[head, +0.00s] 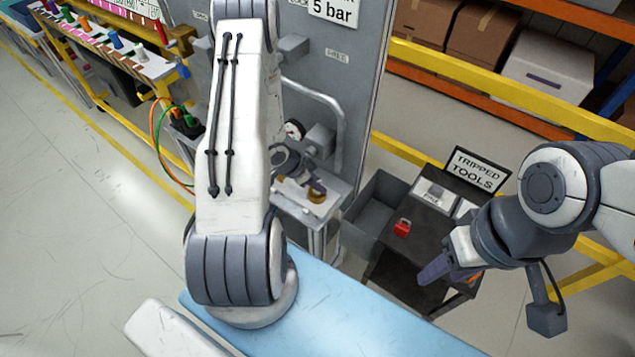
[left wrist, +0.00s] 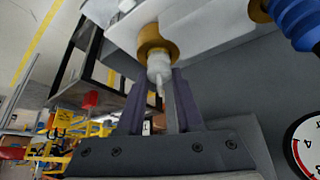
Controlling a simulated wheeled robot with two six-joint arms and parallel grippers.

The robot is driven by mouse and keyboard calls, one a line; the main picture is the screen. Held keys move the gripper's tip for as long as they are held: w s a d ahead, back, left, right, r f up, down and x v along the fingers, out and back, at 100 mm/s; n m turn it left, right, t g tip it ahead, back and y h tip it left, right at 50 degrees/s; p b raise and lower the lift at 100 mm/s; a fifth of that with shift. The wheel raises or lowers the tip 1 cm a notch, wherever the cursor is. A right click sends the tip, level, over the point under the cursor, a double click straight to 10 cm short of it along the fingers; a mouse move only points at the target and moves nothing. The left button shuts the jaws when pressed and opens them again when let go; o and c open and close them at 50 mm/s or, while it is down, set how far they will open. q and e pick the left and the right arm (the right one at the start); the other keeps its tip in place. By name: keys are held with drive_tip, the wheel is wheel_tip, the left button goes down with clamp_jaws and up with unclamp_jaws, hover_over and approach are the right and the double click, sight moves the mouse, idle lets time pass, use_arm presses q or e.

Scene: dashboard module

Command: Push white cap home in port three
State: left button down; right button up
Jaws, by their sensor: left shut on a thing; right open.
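The white cap (left wrist: 158,65) sits between my left gripper's fingertips in the left wrist view, with a thin pale stem towards the gripper. Its far end is at a brass ring-shaped port (left wrist: 155,38) on a pale panel; how deep it sits cannot be told. My left gripper (left wrist: 159,88) is shut on the cap. In the head view the left gripper (head: 308,184) is small, beside a brass port (head: 317,196), and the cap is not clearly visible there. No port number is readable. My right gripper (head: 450,268) is open and empty at the right, away from the ports.
A blue fitting on brass (left wrist: 292,18) is near the port, and a pressure gauge (left wrist: 308,145) is at lower right. In the head view, a dark cart (head: 415,238) with a red item (head: 402,228) and a grey bin (head: 377,205) stand right of the port panel.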

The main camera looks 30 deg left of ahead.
use_arm(q)
drive_tip(key=shift+c, duration=2.4)
unclamp_jaws()
drive_tip(key=v, duration=1)
drive_tip(key=shift+r+p, duration=0.25)
drive_tip(key=shift+p, duration=0.1)
drive_tip(key=shift+a, duration=0.1)
